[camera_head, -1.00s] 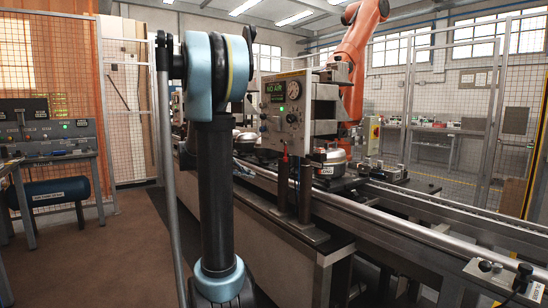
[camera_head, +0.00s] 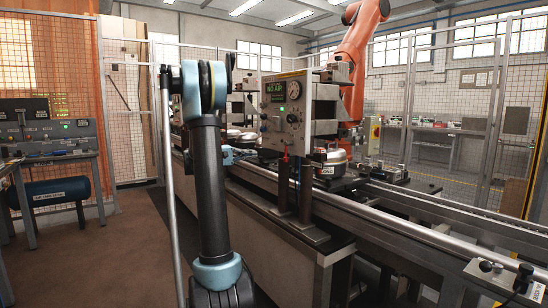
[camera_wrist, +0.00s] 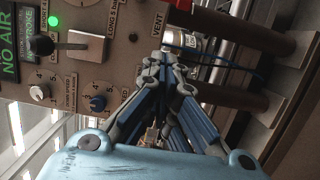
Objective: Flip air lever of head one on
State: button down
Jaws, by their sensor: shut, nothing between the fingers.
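The test head's grey panel (camera_head: 285,115) stands above the conveyor in the head view, with a green "NO AIR" display (camera_head: 275,87) and a round gauge (camera_head: 294,89). In the wrist view the panel (camera_wrist: 120,55) appears turned sideways. My gripper (camera_wrist: 163,58) is shut and empty, to the right of the lever and near the "VENT" label; contact with the panel cannot be told.
A white knob (camera_wrist: 39,92) and a blue knob (camera_wrist: 97,103) sit on the panel. A compressor (camera_head: 328,160) is on the conveyor (camera_head: 400,225). The brown floor (camera_head: 120,240) at left is clear.

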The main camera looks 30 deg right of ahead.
aim_at(286, 153)
jog(key=shift+d, duration=0.1)
jog(key=s+d, duration=0.5)
jog(key=d, duration=0.5)
jog(key=shift+s, duration=0.35)
jog(key=shift+s+d, duration=0.1)
